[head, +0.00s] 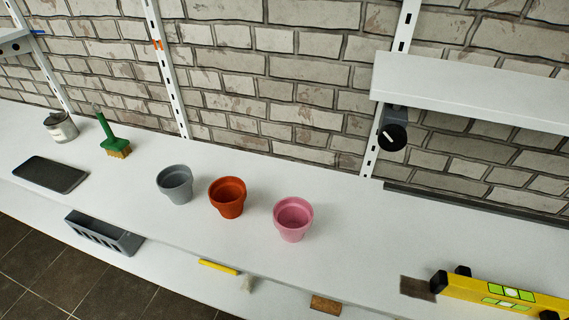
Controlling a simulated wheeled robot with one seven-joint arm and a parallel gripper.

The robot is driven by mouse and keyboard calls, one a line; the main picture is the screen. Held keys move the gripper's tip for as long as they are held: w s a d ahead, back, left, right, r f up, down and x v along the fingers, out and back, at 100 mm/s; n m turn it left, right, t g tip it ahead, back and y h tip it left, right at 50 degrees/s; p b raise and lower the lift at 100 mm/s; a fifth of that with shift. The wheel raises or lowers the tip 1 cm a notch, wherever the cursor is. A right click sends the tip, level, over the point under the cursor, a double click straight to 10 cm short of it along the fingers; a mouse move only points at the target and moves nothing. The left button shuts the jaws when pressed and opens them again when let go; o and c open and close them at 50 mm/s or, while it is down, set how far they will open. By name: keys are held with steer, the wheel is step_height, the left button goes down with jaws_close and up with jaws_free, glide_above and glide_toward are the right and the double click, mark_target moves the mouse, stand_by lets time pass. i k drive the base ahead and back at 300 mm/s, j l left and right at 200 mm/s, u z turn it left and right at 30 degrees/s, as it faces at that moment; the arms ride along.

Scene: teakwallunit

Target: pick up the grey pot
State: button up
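The grey pot (175,186) stands upright on the white counter, left of the middle of the head view. It is empty as far as its open top shows. An orange-red pot (228,199) stands close to its right, with a small gap between them. A pink pot (293,220) stands further right. My gripper is not in view.
Left on the counter (350,240) are a dark tablet-like slab (50,174), a green brush (113,140) and a can (61,127). A yellow level (505,296) lies right, below a white shelf (475,90).

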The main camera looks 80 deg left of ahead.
mark_target(175, 181)
steer(key=u, duration=0.85)
steer(key=l+u, duration=0.1)
steer(key=u, duration=1.2)
steer(key=k+u, duration=0.1)
steer(key=u, duration=0.75)
steer(key=i+j+z, duration=0.15)
steer(key=j, duration=0.45)
steer(key=i+j+z, duration=0.15)
steer(key=j, duration=0.5)
steer(key=j+z, duration=0.15)
steer(key=j, duration=0.5)
